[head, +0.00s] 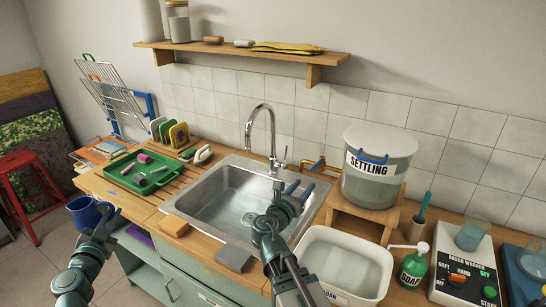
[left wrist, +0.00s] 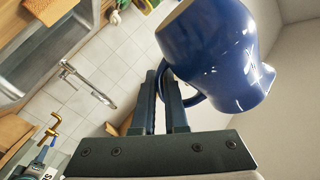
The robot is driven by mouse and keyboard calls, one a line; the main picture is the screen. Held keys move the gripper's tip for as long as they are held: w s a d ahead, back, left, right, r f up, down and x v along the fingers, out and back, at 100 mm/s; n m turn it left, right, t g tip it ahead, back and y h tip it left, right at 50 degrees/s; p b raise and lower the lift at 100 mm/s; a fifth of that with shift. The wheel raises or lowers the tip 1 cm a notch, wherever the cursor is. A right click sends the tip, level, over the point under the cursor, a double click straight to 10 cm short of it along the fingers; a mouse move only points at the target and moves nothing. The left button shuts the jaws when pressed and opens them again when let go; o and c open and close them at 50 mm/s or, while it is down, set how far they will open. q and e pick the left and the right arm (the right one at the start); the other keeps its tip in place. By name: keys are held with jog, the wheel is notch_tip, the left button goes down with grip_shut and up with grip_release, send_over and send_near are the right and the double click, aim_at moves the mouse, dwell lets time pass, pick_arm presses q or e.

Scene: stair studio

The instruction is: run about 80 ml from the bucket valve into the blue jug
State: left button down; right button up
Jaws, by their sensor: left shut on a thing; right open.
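The bucket (head: 375,180) labelled SETTLING stands on a wooden stand right of the sink. Its brass valve (head: 318,165) with a blue lever sticks out left, toward the sink. A brass fitting (left wrist: 48,130) also shows in the left wrist view. My right gripper (head: 299,190) is open and empty over the sink's right side.
The steel sink (head: 215,190) has a tall faucet (head: 270,125) behind it. A green tray (head: 140,170) lies left of it. A translucent tub (head: 345,258), a green soap bottle (head: 413,265) and a brush washer (head: 465,268) stand to the right.

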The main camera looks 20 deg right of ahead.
aim_at(321, 159)
jog(key=shift+n+t, duration=0.3)
jog(key=shift+n, duration=0.6)
jog(key=x, duration=0.4)
jog(key=r+x, duration=0.1)
jog(key=x, duration=0.8)
jog(key=shift+r, duration=0.25)
grip_shut()
dwell(0.3)
